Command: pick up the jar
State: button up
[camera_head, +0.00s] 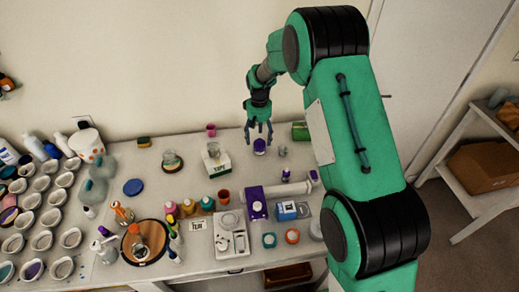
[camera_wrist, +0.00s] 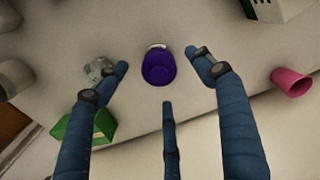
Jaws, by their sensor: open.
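A small jar with a purple top (camera_head: 259,146) stands near the back of the table, directly below my gripper (camera_head: 259,132). In the wrist view the purple-topped jar (camera_wrist: 158,70) is seen from above, between the spread fingers of my gripper (camera_wrist: 157,62). The fingers are apart and hold nothing. The jar appears upright, and I see no finger touching it. Its lower body is mostly hidden by its top in the wrist view.
A pink cup (camera_wrist: 291,82) is on the other side. A boxed glass container (camera_head: 215,160) stands to the left. The wall (camera_head: 150,60) is close behind.

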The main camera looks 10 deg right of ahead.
aim_at(260, 140)
jog(key=shift+d+f+b, duration=0.1)
jog(key=shift+f+b, duration=0.25)
jog(key=shift+f, duration=2.25)
jog(key=shift+c, duration=0.2)
jog(key=c, duration=1.4)
jog(key=shift+o, duration=0.2)
jog(key=shift+r, duration=0.1)
jog(key=shift+r, duration=0.8)
notch_tip(260, 140, up, 2)
jog(key=shift+r+p, duration=0.1)
jog(key=shift+p, duration=0.2)
jog(key=s, duration=0.5)
jog(key=s+d, duration=0.1)
jog(key=s, duration=0.4)
jog(key=s+r+p, duration=0.1)
jog(key=s, duration=0.5)
jog(key=shift+d, duration=0.15)
